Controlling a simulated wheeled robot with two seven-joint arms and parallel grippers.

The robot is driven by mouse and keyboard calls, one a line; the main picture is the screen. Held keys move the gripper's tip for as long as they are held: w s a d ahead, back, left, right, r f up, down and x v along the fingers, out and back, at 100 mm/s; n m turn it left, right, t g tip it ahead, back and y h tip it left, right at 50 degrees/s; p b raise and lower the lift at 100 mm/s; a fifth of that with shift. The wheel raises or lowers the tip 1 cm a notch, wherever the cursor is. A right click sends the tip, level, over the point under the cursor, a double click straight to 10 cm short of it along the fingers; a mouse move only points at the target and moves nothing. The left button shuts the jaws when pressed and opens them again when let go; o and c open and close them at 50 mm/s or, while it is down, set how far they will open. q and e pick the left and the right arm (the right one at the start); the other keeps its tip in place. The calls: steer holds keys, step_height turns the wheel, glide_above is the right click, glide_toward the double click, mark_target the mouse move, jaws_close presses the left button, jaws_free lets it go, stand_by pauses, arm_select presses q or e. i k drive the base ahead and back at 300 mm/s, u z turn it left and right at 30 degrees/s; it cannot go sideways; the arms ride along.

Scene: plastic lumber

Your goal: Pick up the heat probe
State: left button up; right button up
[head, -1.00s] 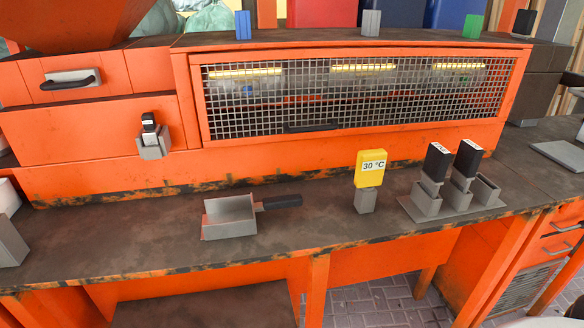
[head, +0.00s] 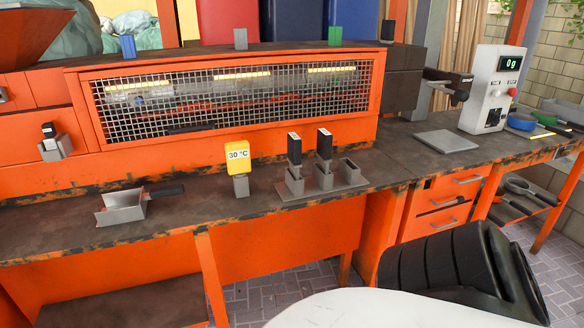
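The heat probe (head: 237,155), a yellow unit with a "30 °C" display, stands upright in a small grey holder (head: 241,185) on the dark bench top, left of the middle of the head view. To its right, two black-topped devices with small white labels (head: 294,148) (head: 324,143) stand in a grey rack (head: 308,190) with an empty slot at its right end. Neither of my grippers shows, and nothing is seen holding the heat probe.
A grey scoop with a dark handle (head: 124,208) lies left of the probe. A mesh-fronted orange cabinet (head: 230,98) stands behind. At right are a flat grey plate (head: 445,142) and a white device reading "0g" (head: 493,85). A black ribbed object (head: 460,275) fills the lower right.

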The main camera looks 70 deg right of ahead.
mark_target(237, 153)
steer(key=k, duration=0.35)
steer(key=z, duration=1.2)
